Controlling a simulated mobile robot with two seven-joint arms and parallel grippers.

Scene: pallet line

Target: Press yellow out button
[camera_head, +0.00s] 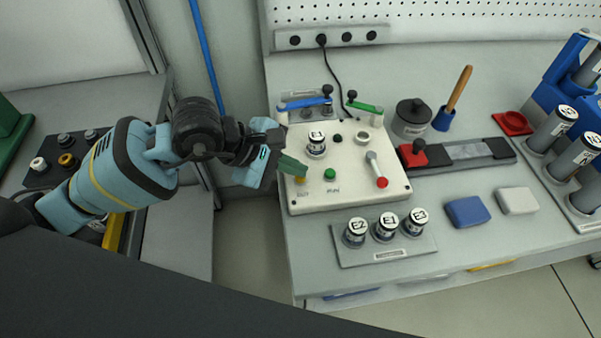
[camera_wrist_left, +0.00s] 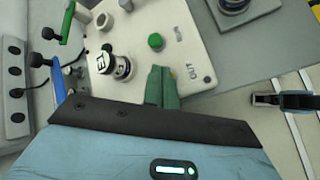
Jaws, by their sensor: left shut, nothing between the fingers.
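The cream control panel (camera_head: 335,200) lies on the grey bench. A bit of the yellow out button (camera_head: 301,180) shows at its left edge, above the OUT label. My left gripper (camera_head: 297,169), with green fingers, is shut and empty, its tips right at the button and partly covering it. I cannot tell whether they touch it.
A tray (camera_head: 350,259) with labelled cylinders stands in front. A gap separates this bench from the left one.

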